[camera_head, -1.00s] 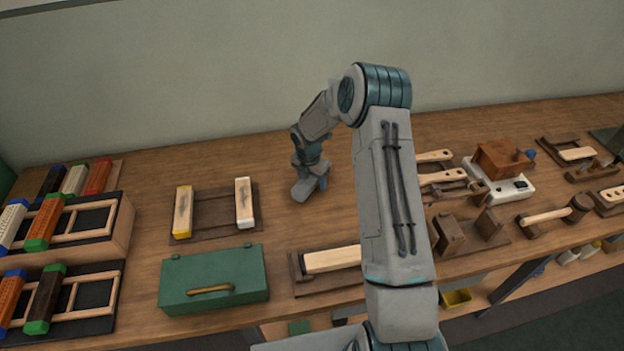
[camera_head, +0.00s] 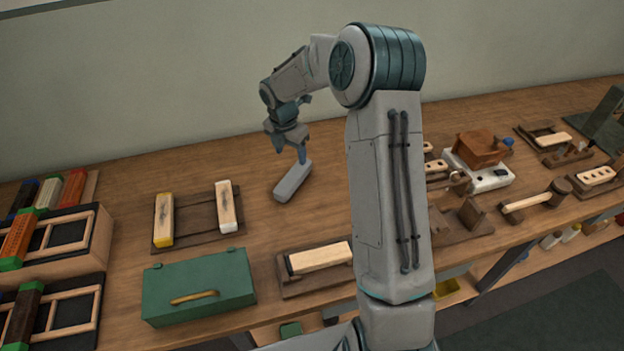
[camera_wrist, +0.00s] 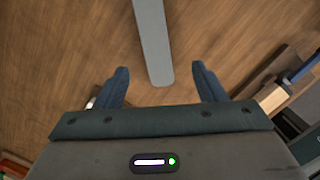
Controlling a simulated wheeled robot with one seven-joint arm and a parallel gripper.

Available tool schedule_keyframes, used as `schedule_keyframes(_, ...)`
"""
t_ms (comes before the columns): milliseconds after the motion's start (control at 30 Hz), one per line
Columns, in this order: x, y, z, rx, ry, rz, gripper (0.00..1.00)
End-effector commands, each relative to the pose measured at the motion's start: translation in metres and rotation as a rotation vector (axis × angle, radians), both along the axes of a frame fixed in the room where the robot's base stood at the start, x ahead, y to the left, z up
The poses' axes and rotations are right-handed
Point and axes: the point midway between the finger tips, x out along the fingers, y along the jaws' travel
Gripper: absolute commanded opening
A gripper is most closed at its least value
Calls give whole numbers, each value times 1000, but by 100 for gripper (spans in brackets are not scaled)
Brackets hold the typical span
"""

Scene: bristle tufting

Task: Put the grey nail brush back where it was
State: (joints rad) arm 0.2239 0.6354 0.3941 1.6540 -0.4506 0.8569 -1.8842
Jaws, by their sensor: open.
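The grey nail brush (camera_head: 293,181) lies flat on the bare wooden bench, a plain grey bar set at a slant. My gripper (camera_head: 289,153) is open and empty, above and behind the brush in the head view. The wrist view shows its two blue fingers (camera_wrist: 161,84) spread wide, one on each side of the brush's line. The fingers appear clear of the brush. Its bristles are not visible.
A dark tray (camera_head: 196,217) holding two pale brush blocks lies to the left. A green box (camera_head: 199,287) and a holder (camera_head: 288,283) with a wooden block stand nearer the front edge. Tools and fixtures crowd the right. Bench around the brush is clear.

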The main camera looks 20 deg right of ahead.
Motion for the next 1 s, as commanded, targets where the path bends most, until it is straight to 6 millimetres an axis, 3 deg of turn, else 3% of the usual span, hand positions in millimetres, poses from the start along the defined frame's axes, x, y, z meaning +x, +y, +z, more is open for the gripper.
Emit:
schedule_keyframes(200, -53, -3, 65, -3, -79, -380, 63)
schedule_keyframes(500, -150, -10, 132, 81, -203, -1023, 63)
schedule_keyframes(733, -230, -14, 158, 218, -266, -1530, 63)
schedule_keyframes(900, -284, -13, 162, 345, -265, -1882, 63)
schedule_keyframes(1000, -307, -12, 160, 408, -248, -2039, 63)
